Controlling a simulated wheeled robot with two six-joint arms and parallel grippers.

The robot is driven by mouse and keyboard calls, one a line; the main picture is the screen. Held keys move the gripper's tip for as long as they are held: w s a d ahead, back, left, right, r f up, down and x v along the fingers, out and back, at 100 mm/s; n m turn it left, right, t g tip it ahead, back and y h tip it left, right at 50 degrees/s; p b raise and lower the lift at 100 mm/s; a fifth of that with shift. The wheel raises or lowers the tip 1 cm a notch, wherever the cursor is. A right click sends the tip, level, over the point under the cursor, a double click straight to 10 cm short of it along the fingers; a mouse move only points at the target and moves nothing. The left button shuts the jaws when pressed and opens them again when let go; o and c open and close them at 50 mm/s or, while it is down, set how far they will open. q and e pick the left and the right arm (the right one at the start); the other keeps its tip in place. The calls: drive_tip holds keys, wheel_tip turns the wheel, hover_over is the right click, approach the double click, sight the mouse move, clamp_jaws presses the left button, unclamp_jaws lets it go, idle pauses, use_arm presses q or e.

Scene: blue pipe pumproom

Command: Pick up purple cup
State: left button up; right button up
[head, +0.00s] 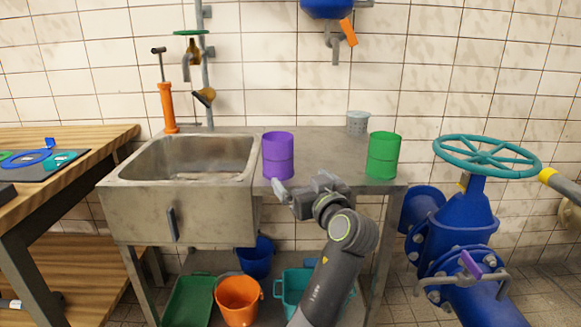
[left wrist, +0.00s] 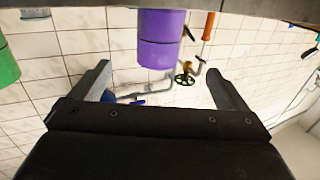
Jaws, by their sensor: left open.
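The purple cup (head: 278,155) stands upright on the steel counter, just right of the sink basin. My left gripper (head: 301,187) is at the counter's front edge, in front of the cup and slightly right of it in the head view. Its jaws are open and empty. In the left wrist view, which is upside down, the purple cup (left wrist: 161,38) shows at the top, between the two spread fingers and beyond their tips. No contact with the cup is visible. My right gripper is not in view.
A green cup (head: 383,156) stands right of the purple one, with a grey perforated cup (head: 357,122) behind. The steel sink (head: 185,160) is on the left. A blue valve with a teal handwheel (head: 487,157) stands at right. Buckets (head: 238,299) sit below the counter.

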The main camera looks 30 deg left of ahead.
sight(282, 160)
use_arm(q)
drive_tip(key=x, duration=1.1)
drive_tip(key=shift+s+a, duration=0.1)
drive_tip(key=x, duration=0.5)
drive_tip(key=shift+b, duration=0.3)
drive_tip(key=shift+w+a+r, duration=0.1)
drive_tip(key=shift+w+a, duration=0.1)
drive_tip(key=shift+w, duration=0.2)
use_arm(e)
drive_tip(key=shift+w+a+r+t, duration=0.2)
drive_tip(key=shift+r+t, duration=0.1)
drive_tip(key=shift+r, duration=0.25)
